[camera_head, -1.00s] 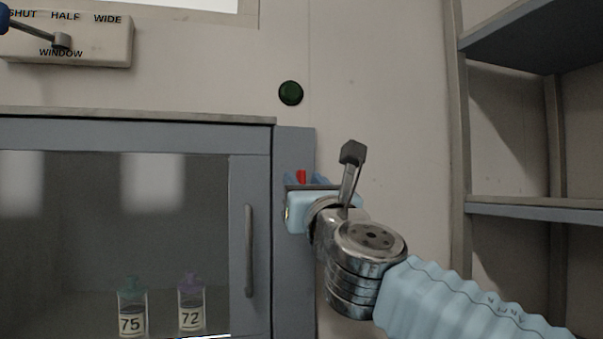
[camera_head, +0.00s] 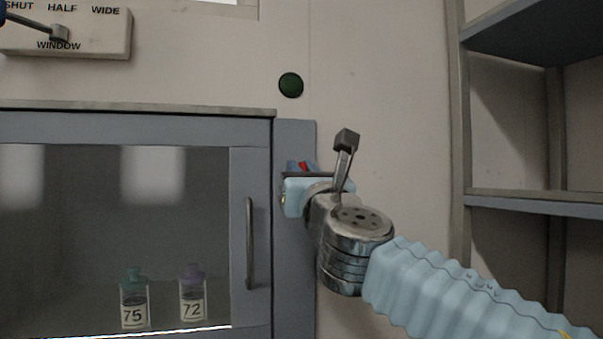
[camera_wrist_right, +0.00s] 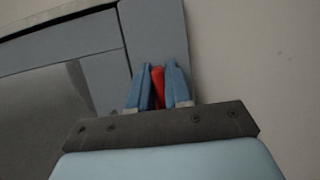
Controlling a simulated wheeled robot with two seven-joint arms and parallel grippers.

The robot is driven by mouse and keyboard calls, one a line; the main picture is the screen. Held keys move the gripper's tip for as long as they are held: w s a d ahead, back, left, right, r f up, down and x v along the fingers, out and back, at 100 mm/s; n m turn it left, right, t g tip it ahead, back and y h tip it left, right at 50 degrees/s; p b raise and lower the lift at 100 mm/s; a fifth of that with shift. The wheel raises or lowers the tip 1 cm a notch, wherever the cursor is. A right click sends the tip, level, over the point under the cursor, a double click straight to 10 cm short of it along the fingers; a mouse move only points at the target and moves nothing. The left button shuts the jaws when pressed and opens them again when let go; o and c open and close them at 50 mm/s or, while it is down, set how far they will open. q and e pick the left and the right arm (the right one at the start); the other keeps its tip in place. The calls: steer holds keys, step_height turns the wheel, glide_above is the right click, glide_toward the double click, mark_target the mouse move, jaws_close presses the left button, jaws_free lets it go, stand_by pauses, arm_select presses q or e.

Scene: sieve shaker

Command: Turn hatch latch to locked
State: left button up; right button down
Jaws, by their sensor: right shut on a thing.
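The hatch latch is a red handle (camera_head: 303,166) on the grey frame to the right of the hatch door (camera_head: 237,180). My right gripper (camera_head: 302,168) reaches it from below, and its blue fingers sit on both sides of the red handle. In the right wrist view the latch (camera_wrist_right: 158,86) stands between the two blue fingers (camera_wrist_right: 158,90), which are shut on it. The rest of the latch and any markings are hidden by the gripper.
Behind the hatch glass stand bottles marked 75 (camera_head: 134,300) and 72 (camera_head: 192,295). A vertical door handle (camera_head: 250,243) is left of my gripper. Shelves (camera_head: 530,200) stand at the right. A window lever panel (camera_head: 75,32) is upper left.

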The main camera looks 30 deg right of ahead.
steer(key=shift+f+m, duration=0.1)
steer(key=shift+m, duration=0.3)
steer(key=m+g+h+b, duration=0.1)
steer(key=m+h, duration=0.1)
steer(key=m, duration=0.2)
steer(key=shift+d+b, duration=0.2)
steer(key=shift+b, duration=0.1)
steer(key=shift+s+d+f+m+g+h+p, duration=0.2)
steer(key=shift+m+g+h, duration=0.6)
steer(key=shift+m, duration=2.1)
steer(key=shift+w+d+f+m+g+h+p, duration=0.15)
steer(key=shift+f+m+g+h+p, duration=0.25)
steer(key=shift+m+g, duration=1.7)
steer(key=shift+s+d+f+m+g+h+p, duration=0.15)
steer(key=shift+m+h+p, duration=0.25)
steer(key=shift+m, duration=3.3)
steer(key=c, duration=1.2)
jaws_free()
steer(key=shift+d, duration=0.1)
steer(key=shift+o, duration=0.2)
